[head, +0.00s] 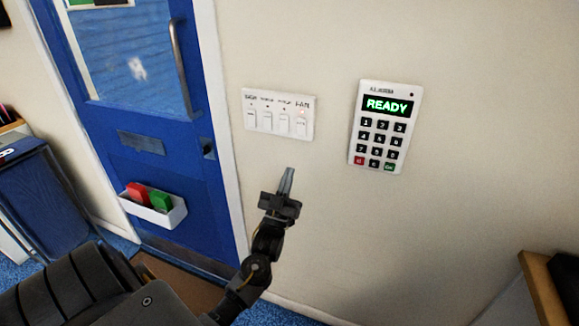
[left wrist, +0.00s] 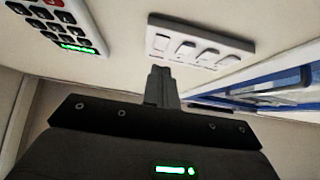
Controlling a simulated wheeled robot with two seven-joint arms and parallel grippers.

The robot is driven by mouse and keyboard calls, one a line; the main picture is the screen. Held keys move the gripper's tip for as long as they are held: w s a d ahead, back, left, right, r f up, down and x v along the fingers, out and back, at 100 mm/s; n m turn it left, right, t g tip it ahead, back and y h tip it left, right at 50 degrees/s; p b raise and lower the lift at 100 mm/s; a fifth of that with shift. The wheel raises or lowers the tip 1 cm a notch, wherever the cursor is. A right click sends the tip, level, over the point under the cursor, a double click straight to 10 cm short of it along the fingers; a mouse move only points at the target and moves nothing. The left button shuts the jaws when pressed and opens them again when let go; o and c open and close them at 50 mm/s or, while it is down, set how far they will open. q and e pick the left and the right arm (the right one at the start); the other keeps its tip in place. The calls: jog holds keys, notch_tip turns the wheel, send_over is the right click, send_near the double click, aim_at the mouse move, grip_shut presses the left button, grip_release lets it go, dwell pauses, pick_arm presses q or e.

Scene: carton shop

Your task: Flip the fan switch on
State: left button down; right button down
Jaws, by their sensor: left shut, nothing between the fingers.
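The white switch panel (head: 279,134) is on the wall right of the door frame and carries several rocker switches in a row. The fan switch (head: 301,127), labelled FAN, is the rightmost one, with a small reddish dot above it. In the left wrist view the panel (left wrist: 198,62) appears turned over, with the fan switch (left wrist: 161,43) at its left end. My left gripper (head: 287,173) is shut and empty, below the panel's right half and pointing up. Its fingertips also show in the left wrist view (left wrist: 160,70), apart from the switch in the head view. My right gripper is out of view.
An alarm keypad (head: 384,126) reading READY is on the wall right of the panel. A blue door (head: 165,180) with a handle (head: 183,65) and a white bin (head: 165,213) holding red and green items is at left. The wall below the keypad is clear.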

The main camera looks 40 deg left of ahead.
pick_arm(q)
jog(key=v, duration=0.2)
jog(key=shift+s+f+b, duration=0.15)
jog(key=shift+f+b, duration=0.2)
jog(key=shift+b, duration=0.05)
dwell(0.3)
